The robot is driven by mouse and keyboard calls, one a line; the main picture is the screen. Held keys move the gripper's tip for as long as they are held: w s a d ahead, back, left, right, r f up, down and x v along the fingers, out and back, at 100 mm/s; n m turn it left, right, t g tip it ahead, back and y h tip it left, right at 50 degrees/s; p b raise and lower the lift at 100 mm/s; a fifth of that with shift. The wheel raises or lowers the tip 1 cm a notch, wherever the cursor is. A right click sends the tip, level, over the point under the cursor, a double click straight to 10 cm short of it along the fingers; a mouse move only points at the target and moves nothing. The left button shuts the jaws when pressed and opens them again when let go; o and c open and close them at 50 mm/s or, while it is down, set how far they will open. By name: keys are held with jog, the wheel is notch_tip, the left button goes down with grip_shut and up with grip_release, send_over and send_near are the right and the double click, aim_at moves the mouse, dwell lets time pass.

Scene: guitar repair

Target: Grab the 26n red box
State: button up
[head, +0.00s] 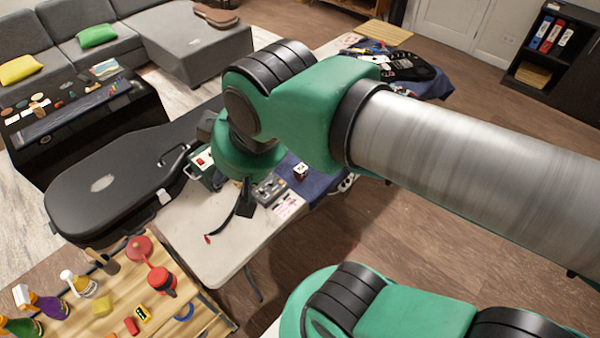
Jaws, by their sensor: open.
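I cannot read "26n" on anything in the head view.
The white table (205,235) holds a grey device (268,188), a paper (288,206) and a dark cable. A black guitar case (105,190) lies behind. Floor is clear at right.

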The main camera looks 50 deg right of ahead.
jog(key=shift+o, duration=0.2)
jog(key=o, duration=0.4)
jog(key=w+d+f+g+h, duration=0.1)
jog(key=w+d+f+g, duration=0.1)
jog(key=w+d+f, duration=0.55)
jog(key=w+d+f+g, duration=0.1)
jog(key=w+d+f, duration=0.3)
jog(key=w+d, duration=0.7)
jog(key=d+f+g, duration=0.1)
jog(key=d+f, duration=0.9)
jog(key=f, duration=0.3)
jog(key=d+f+g+y+p, duration=0.1)
jog(key=d+f, duration=1)
jog(key=f, duration=0.2)
jog(key=shift+w+g+p, duration=0.3)
